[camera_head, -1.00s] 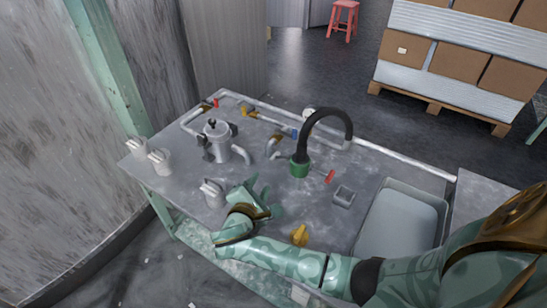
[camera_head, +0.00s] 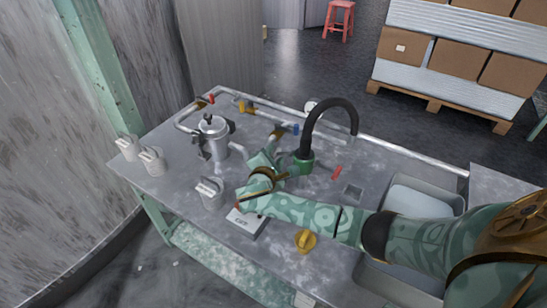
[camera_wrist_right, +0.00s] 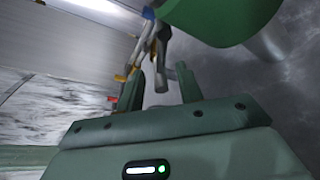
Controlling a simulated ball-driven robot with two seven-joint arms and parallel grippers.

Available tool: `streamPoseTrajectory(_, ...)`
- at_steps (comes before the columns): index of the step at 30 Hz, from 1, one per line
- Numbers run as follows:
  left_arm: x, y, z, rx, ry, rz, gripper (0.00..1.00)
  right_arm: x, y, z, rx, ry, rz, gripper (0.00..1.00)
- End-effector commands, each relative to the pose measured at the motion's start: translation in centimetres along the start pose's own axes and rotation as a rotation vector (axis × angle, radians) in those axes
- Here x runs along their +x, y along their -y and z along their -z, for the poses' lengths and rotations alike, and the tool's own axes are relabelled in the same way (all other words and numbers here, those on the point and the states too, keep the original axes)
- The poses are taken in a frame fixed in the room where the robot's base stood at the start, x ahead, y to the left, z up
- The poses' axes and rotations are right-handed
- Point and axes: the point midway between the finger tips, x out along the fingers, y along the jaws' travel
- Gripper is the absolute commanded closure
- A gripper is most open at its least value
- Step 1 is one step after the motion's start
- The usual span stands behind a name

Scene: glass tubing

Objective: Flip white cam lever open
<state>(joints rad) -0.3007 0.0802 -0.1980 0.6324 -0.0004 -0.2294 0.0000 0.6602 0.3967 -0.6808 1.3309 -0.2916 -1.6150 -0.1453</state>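A green coupling (camera_head: 303,166) sits at the foot of a black curved hose (camera_head: 328,108) on the grey table. My right gripper (camera_head: 272,164) is just left of it, low over the table. The coupling's left side, where a pale lever showed earlier, is largely hidden by the gripper. In the right wrist view a large green body (camera_wrist_right: 220,18) fills the top right, with a pale rounded piece (camera_wrist_right: 264,44) beside it. The two gripper fingers (camera_wrist_right: 161,88) stand apart there. A grey stub (camera_wrist_right: 160,76) shows between or beyond them; I cannot tell which. My left gripper is out of view.
A metal pot (camera_head: 212,138) with clamps stands at the left, with white fittings (camera_head: 152,160) nearby. A pipe run with coloured valve handles lines the back. A yellow knob (camera_head: 305,240) sits near the front edge. A grey tray (camera_head: 410,195) is at the right.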

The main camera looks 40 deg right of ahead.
Motion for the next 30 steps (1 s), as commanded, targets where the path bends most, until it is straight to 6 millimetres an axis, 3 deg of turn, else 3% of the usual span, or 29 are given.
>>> streamPoseTrajectory(1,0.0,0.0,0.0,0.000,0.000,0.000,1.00,0.0,0.0,0.0,0.000,0.000,0.000,0.72)
streamPoseTrajectory(4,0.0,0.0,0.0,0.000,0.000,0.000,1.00,0.0,0.0,0.0,0.000,0.000,0.000,1.00)
streamPoseTrajectory(11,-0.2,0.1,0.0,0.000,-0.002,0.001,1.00,-0.1,-0.2,-0.1,0.034,0.000,-0.012,1.00)
streamPoseTrajectory(21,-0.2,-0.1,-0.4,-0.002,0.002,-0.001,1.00,-0.5,-1.6,-0.7,0.389,-0.002,-0.157,1.00)
streamPoseTrajectory(30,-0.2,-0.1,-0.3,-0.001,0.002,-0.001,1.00,-0.5,-2.0,-1.1,0.422,0.000,-0.174,1.00)
